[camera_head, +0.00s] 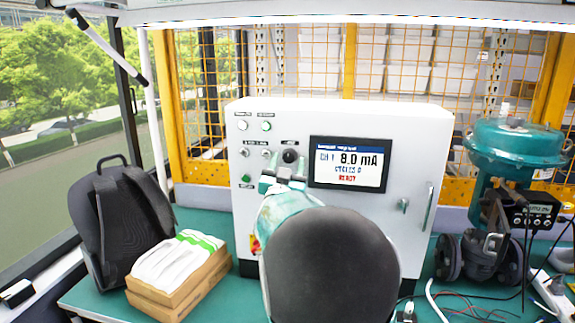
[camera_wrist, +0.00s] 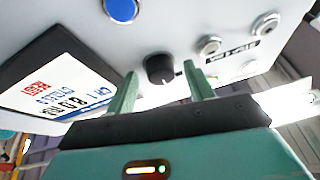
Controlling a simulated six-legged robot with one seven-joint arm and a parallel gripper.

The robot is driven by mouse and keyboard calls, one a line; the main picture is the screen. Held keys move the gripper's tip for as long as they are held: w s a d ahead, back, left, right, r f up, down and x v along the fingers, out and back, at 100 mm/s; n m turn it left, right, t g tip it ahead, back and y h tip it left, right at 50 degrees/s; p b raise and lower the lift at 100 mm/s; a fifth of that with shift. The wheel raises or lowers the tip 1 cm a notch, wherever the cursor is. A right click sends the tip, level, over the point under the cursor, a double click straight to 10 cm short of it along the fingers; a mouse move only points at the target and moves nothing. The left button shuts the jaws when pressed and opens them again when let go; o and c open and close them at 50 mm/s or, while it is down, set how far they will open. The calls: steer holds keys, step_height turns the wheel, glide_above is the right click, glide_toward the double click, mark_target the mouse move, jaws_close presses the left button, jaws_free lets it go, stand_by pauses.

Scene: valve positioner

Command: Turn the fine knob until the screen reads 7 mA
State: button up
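A white control box has a black round knob (camera_head: 290,156) on its front, left of the screen. The screen (camera_head: 347,164) reads CH 1, 8.0 mA, with a cycles line and READY in red below. My gripper (camera_head: 284,175) is in front of the panel just below the knob in the head view. In the wrist view, the knob (camera_wrist: 160,68) shows between the two open green fingertips (camera_wrist: 159,76), with a gap on each side. The fingers look apart from the knob; their depth to it is hard to judge. The screen (camera_wrist: 62,85) shows tilted at the left.
Small switches and lamps sit left of the knob, including a green button (camera_head: 246,178). A backpack (camera_head: 120,222) and a cardboard box with white packets (camera_head: 180,275) stand at the left. A green valve actuator (camera_head: 515,145) and loose cables are at the right.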

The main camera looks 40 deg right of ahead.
steer(key=c, duration=0.9)
steer(key=shift+c, duration=0.2)
steer(key=shift+n+t, duration=0.3)
steer(key=shift+n, duration=0.1)
steer(key=n+y, duration=0.1)
steer(key=n, duration=0.1)
steer(key=n+t+y, duration=0.1)
steer(key=n, duration=0.1)
steer(key=shift+s+d+n+t, duration=0.1)
steer(key=shift+s+n+t, duration=0.05)
steer(key=shift+n+t, duration=0.15)
steer(key=shift+s+d+r+n+t+y, duration=0.1)
steer(key=shift+n+t+y, duration=0.15)
steer(key=shift+n+y, duration=0.8)
steer(key=shift+n+t+y, duration=0.25)
steer(key=shift+n+y, duration=0.1)
steer(key=shift+n, duration=1.4)
steer(key=o, duration=1)
steer(key=shift+s, duration=0.1)
